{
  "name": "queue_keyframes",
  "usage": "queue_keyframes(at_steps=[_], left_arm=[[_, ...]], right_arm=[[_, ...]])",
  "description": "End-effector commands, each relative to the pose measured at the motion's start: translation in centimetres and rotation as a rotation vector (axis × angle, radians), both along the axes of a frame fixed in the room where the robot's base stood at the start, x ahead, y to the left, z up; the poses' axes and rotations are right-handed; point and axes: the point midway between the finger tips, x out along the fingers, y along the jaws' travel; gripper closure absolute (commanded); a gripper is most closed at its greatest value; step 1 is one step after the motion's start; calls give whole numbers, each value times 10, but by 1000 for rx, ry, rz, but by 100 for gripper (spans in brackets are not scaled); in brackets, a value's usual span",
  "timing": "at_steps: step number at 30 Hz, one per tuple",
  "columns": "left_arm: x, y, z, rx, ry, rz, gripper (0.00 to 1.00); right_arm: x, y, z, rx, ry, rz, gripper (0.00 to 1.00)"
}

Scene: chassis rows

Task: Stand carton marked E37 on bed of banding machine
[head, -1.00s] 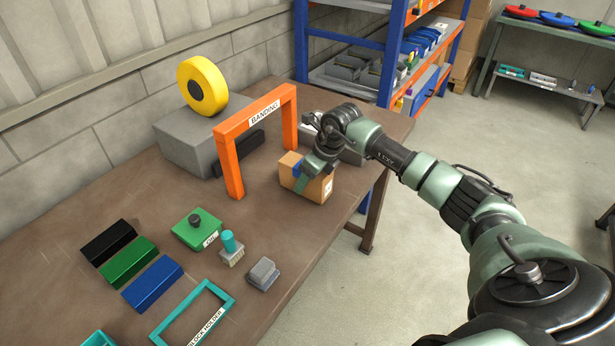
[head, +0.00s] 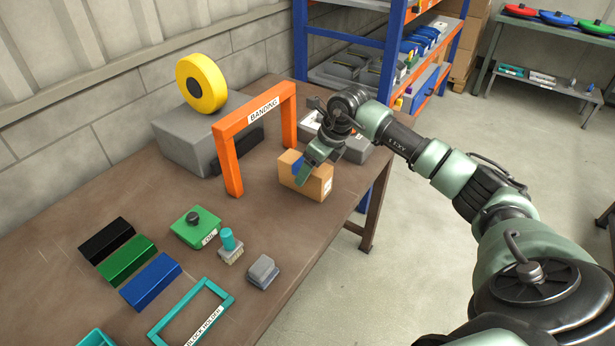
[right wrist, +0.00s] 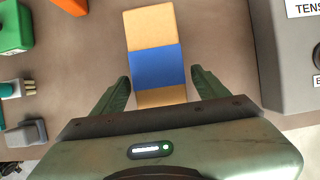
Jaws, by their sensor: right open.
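In the right wrist view the carton (right wrist: 150,28) lies ahead of and between the finger lines. My right gripper (head: 306,174) is open just above the carton, with a finger in front of part of it. In the right wrist view its fingers (right wrist: 160,83) are spread, with gaps on both sides of the carton. My left gripper is not in view.
A grey block (head: 185,140) with a yellow reel (head: 202,83) stands left of the arch. A grey unit (right wrist: 288,60) stands right of the carton. A green box (head: 193,228), stamp (head: 230,248) and coloured blocks lie nearer. Bare bench lies between carton and arch.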

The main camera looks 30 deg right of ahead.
Motion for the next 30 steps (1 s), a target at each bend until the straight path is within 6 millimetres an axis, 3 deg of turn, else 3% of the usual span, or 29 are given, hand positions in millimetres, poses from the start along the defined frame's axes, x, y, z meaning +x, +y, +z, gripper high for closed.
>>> queue_keyframes(at_steps=[6, 12, 30], left_arm=[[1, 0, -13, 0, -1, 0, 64], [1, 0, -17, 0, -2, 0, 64], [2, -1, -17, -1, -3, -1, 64]], right_arm=[[-16, -8, 43, -3, -4, 0, 26], [-26, -11, 68, -2, -2, 0, 26], [-29, -12, 74, -1, 1, 1, 26]])
